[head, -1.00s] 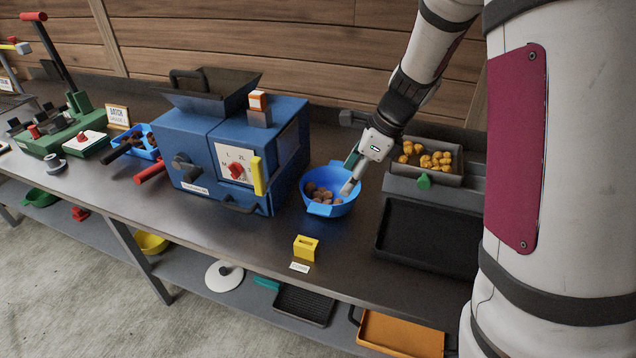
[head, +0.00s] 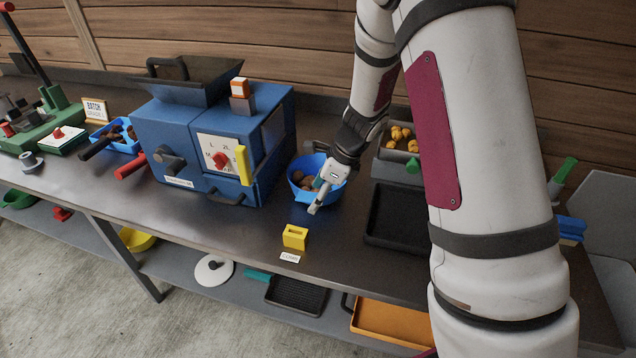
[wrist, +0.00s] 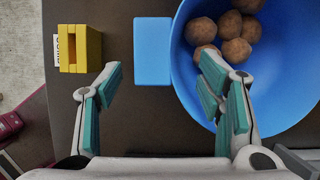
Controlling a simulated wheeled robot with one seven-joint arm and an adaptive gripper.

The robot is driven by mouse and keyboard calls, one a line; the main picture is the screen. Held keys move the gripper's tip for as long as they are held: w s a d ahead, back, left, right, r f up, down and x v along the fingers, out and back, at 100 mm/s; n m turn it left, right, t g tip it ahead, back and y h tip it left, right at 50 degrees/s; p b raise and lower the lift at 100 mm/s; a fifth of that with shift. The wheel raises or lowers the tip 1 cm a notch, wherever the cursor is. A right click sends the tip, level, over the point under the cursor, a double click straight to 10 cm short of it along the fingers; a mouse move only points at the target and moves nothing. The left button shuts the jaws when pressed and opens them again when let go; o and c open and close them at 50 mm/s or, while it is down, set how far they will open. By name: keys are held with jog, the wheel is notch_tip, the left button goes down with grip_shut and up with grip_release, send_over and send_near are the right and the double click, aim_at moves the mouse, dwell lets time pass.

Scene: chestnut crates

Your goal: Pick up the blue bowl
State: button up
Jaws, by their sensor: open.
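The blue bowl (head: 303,198) stands on the dark counter to the right of the blue machine, with several brown chestnuts inside. My gripper (head: 316,205) is low at the bowl's front right side and hides part of it in the head view. In the wrist view the bowl (wrist: 286,75) fills the upper right, and its flat blue handle (wrist: 152,50) sticks out to the left. My gripper (wrist: 160,75) is open and empty. Its left finger is outside the bowl and its right finger overlaps the bowl's rim and inside. The handle lies between the finger lines, ahead of the tips.
The blue machine (head: 180,145) stands close to the bowl's left. A yellow block (head: 295,237) sits near the counter's front edge. A black tray (head: 394,215) and a container of yellow-orange pieces (head: 388,160) are on the right.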

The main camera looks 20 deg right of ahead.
jog(key=shift+w+a+f, duration=0.1)
jog(key=shift+a+f, duration=0.1)
jog(key=shift+f, duration=0.5)
jog(key=c, duration=1.2)
jog(key=shift+r, duration=0.55)
jog(key=shift+c, duration=0.7)
jog(key=r, duration=0.2)
jog(key=shift+s+d+r, duration=0.1)
jog(key=shift+s+r, duration=0.25)
grip_shut()
jog(key=s+d+r, duration=0.1)
jog(key=s+d, duration=0.3)
jog(key=s, duration=1.1)
jog(key=shift+r, duration=0.1)
